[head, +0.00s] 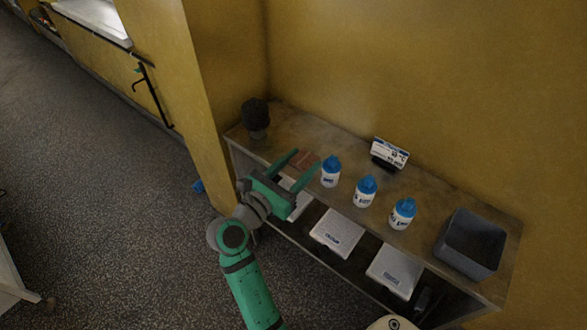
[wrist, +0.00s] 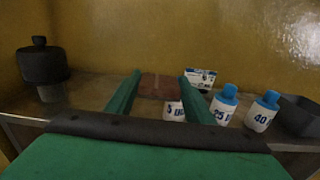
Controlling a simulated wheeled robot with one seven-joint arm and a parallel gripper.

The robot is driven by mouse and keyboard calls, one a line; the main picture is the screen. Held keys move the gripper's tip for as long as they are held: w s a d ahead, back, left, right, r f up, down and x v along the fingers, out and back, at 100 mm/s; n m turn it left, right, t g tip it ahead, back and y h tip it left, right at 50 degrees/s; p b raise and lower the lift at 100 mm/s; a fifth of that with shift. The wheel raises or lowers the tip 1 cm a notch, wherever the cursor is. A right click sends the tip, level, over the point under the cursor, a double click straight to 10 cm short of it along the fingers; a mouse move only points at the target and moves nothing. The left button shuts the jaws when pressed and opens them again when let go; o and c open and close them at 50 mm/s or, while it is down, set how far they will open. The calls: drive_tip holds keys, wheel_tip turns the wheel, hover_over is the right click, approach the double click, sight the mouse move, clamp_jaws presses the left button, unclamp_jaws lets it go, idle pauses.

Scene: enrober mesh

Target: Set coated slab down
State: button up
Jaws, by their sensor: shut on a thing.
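The coated slab (head: 303,157) is a small flat reddish-brown piece. My gripper (head: 305,162) is shut on it, with one green finger on each side. The slab also shows between the fingertips in the wrist view (wrist: 157,86), roughly level. It is over the left part of the brown worktop (head: 425,238), left of the bottles. I cannot tell whether its underside touches the worktop.
Three blue-capped white bottles (head: 365,190) stand in a row right of my gripper. A dark round-topped object (head: 256,115) is at the left end, a small sign (head: 389,154) at the back, a grey bin (head: 471,245) at the right. White boxes (head: 338,233) lie below.

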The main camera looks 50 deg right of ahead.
hover_over(293, 174)
wheel_tip(293, 174, down, 6)
drive_tip(key=shift+d+f, duration=0.1)
drive_tip(key=shift+f, duration=1.7)
drive_tip(key=shift+f, duration=0.15)
drive_tip(key=o, duration=1.1)
drive_tip(key=shift+a, duration=0.2)
drive_tip(key=a, duration=0.7)
drive_tip(key=s+a, duration=0.1)
drive_tip(key=a, duration=0.3)
drive_tip(key=shift+a, duration=0.3)
